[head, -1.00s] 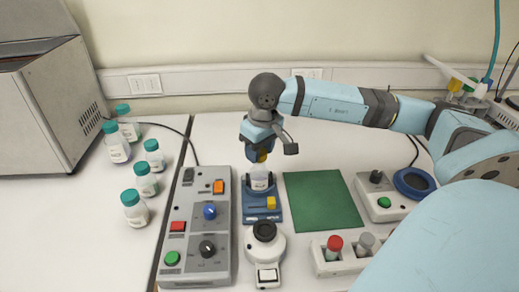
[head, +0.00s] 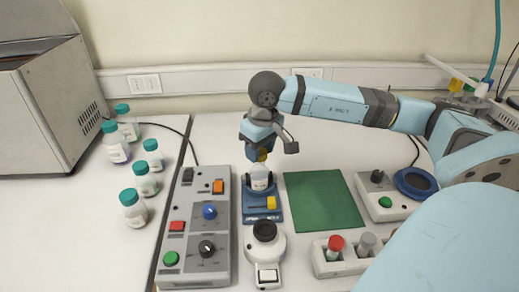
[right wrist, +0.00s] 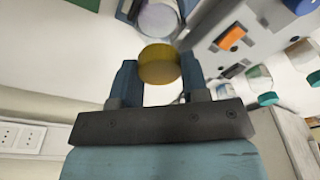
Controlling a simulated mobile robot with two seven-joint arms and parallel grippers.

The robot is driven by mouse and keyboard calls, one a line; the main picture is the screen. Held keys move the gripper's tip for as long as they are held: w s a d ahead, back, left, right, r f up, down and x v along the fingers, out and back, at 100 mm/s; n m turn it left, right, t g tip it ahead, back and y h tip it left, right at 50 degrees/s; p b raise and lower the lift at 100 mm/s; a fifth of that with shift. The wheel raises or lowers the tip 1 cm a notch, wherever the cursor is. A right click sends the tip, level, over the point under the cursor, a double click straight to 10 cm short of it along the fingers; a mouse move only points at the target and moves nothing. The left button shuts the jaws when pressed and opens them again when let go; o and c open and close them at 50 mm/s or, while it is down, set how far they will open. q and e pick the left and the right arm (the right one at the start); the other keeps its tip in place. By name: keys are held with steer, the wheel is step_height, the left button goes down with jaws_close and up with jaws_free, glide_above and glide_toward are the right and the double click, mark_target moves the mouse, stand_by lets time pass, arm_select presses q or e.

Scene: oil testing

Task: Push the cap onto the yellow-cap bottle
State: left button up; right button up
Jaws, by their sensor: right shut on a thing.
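My right gripper (head: 261,152) points down over the bottle and is shut on the yellow cap (right wrist: 159,64). In the right wrist view the cap sits between the two fingers (right wrist: 158,80). In the head view a bit of its yellow shows just above the bottle. The bottle (head: 260,180), clear with a white label, stands upright in a blue holder (head: 262,215). Its pale round top (right wrist: 158,20) is beyond the cap in the right wrist view. I cannot tell whether cap and bottle touch. My left gripper is not in view.
A grey control box (head: 196,235) stands left of the holder, and a white device with a black dial (head: 265,240) in front. A green mat (head: 322,201) lies bare to the right. Several teal-capped bottles (head: 145,180) stand at the left. A rack (head: 330,262) is at front right.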

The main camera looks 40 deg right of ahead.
stand_by(0.4)
steer(key=shift+f+b, duration=0.2)
steer(key=shift+b, duration=0.2)
stand_by(0.7)
steer(key=shift+b, duration=0.35)
stand_by(0.4)
steer(key=o, duration=1.4)
steer(key=shift+o, duration=0.2)
